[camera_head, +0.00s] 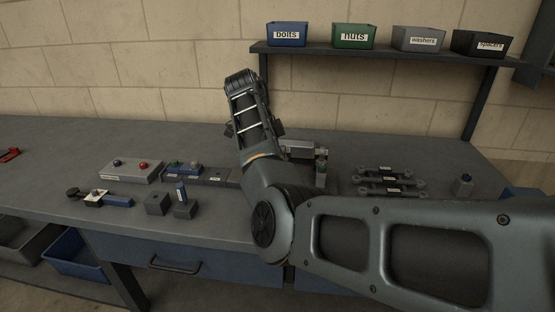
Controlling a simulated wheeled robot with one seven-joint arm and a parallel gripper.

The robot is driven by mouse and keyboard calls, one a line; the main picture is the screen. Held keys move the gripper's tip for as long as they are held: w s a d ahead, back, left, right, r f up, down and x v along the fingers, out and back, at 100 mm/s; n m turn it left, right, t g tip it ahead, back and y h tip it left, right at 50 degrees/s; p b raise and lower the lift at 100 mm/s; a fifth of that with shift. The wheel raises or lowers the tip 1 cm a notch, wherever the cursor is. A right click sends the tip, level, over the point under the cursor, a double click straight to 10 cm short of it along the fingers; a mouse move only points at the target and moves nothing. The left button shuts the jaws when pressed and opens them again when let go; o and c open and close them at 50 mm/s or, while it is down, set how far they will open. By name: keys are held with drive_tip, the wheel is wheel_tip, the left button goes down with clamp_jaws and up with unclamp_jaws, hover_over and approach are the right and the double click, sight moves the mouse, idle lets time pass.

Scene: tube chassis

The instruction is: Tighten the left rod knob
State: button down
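My gripper is mostly hidden behind my own forearm near the middle of the bench. Small dark parts, likely of my gripper, show on both sides of the forearm, but no fingertips are visible. I cannot tell whether it is open or touches anything. A grey metal assembly (303,149) sits just right of the forearm and is partly covered by it. I cannot make out the left rod knob for certain.
Dark labelled links (388,180) lie right of the arm. A block with a blue and a red knob (130,172) and several small blocks lie left. The shelf (380,52) holds labelled bins.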

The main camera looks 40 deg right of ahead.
drive_tip(key=shift+r, duration=0.2)
drive_tip(key=c, duration=1.3)
unclamp_jaws()
drive_tip(key=o, duration=0.4)
drive_tip(key=shift+f, duration=0.15)
